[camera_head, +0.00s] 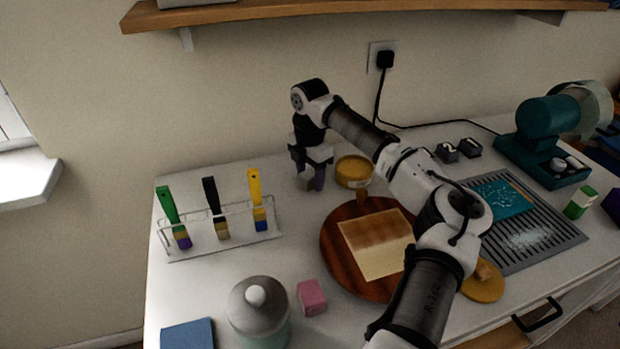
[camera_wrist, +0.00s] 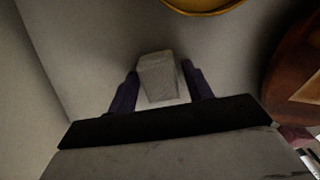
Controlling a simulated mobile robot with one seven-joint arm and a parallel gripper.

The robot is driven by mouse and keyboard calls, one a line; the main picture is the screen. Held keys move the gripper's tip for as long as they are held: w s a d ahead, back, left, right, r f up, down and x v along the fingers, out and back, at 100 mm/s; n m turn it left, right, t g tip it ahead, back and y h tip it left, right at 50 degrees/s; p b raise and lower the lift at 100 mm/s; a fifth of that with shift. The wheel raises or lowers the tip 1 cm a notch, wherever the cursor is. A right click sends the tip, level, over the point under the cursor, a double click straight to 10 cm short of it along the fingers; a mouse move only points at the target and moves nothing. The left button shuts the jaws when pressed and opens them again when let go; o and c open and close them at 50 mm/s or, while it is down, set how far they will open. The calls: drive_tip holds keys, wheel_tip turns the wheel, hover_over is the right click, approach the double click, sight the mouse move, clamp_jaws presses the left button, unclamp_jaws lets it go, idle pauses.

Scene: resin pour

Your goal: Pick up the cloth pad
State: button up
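A pale grey block (camera_wrist: 158,76), which looks like the cloth pad, sits between the two dark purple fingers of my gripper (camera_wrist: 161,82) in the wrist view. The fingers stand on either side of it, with a narrow gap visible on each side. My gripper (camera_head: 309,172) points down at the back of the white table in the head view, left of a yellow round container (camera_head: 354,172). The block is mostly hidden by the gripper there. A blue flat square (camera_head: 188,334) lies at the table's front left.
A rack (camera_head: 222,238) with three brushes stands to the left. A round wooden board (camera_head: 340,255) with a pale panel is in front. A grey jar (camera_head: 258,312) and pink block (camera_head: 311,297) stand nearer. A shelf (camera_head: 300,10) hangs above.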

sight(310, 173)
drive_tip(key=c, duration=0.8)
drive_tip(key=shift+r, duration=0.1)
wheel_tip(310, 173, up, 10)
drive_tip(key=shift+f+b, duration=0.1)
drive_tip(key=shift+b, duration=0.8)
drive_tip(key=o, duration=0.3)
drive_tip(key=shift+c, duration=0.7)
